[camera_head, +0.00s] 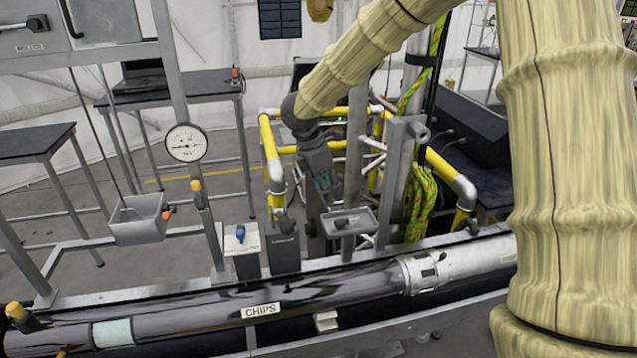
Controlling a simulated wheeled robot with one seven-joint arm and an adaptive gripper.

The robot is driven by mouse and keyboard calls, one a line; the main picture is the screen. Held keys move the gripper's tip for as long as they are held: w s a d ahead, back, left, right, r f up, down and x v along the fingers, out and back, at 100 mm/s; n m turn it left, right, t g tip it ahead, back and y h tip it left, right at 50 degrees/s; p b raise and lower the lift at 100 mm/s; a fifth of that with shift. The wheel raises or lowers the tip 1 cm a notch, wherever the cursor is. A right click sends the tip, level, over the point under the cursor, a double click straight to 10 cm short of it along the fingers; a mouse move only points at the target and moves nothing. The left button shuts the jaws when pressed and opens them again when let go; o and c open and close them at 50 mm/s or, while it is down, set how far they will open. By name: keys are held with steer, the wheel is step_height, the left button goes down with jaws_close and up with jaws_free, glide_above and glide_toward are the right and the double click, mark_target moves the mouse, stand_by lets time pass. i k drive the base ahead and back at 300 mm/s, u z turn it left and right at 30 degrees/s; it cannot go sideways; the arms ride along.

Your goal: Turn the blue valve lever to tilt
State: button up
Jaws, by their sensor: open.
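The lever's exact angle is too small to tell.
A dark grey box (284,252) stands right beside the lever's box. A small grey tray (349,222) is near my gripper. A pipe labelled CHIPS (340,291) runs across the front. Yellow railings (268,150), a gauge (185,143) and a grey bin (138,224) stand around.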

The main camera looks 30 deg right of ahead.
mark_target(240, 232)
steer(key=k, duration=1)
